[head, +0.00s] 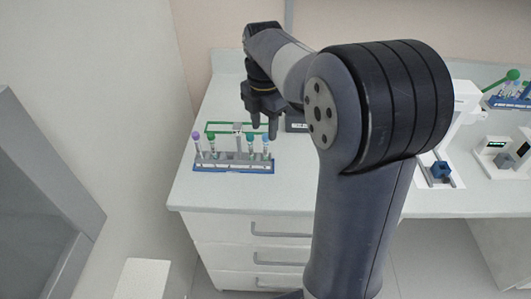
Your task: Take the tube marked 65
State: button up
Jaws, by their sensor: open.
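A tube rack (232,168) with a blue base stands on the left part of the white bench. It holds several upright capped tubes: a purple-capped tube (196,136) at the left end, a green-capped tube (211,137) beside it, a pale-capped tube (237,127) near the middle, another green-capped tube (250,137), and a blue-capped tube (265,139) at the right end. Any number marks are too small to read, so I cannot tell which tube is 65. My gripper (264,130) is open, pointing down over or behind the rack's right end. I see nothing between its fingers.
A dark box (296,123) stands right of my gripper, partly hidden by my arm. Right of my arm are a white device with a blue block (440,170), another white device (497,158) and a second rack (511,101).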

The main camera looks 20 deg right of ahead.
aim_at(265, 136)
jog(key=shift+s+d+f, duration=0.1)
jog(key=shift+s+f, duration=0.05)
jog(key=shift+f, duration=2.8)
jog(key=c, duration=0.9)
